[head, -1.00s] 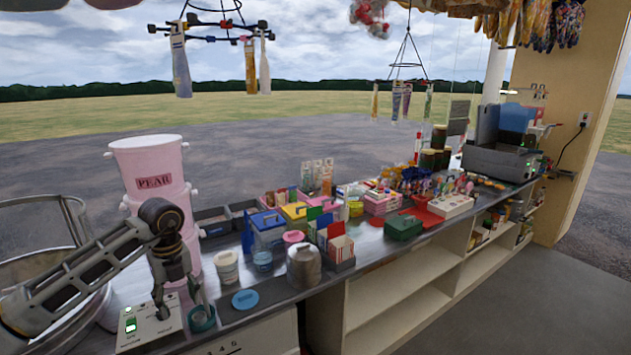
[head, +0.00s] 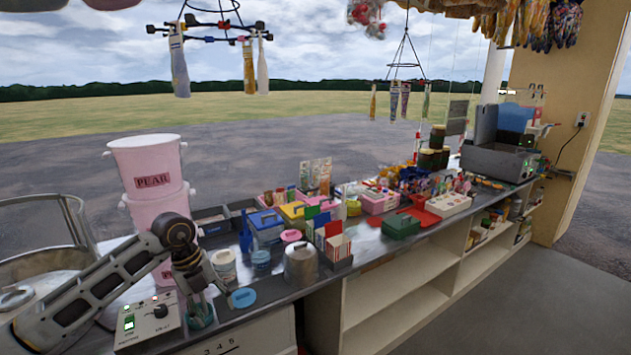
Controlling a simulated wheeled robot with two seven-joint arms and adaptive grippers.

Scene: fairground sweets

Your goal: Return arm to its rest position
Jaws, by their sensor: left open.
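My left arm comes in from the left over the counter in the head view. Its gripper (head: 206,292) points down, open, with nothing visible between its fingers. It is in front of or above a teal round item (head: 200,318), partly hidden behind it; I cannot tell whether they touch. A grey control box (head: 146,322) with a black knob and a green lit switch sits just left of the gripper. My right arm and gripper do not show.
Pink tubs marked PEAR (head: 150,165) stand stacked behind the arm. A large metal bowl (head: 72,215) is at the left. A white tub (head: 224,268), a blue lid (head: 243,298) and a metal canister (head: 301,264) stand close on the gripper's right. Crowded goods fill the counter further right.

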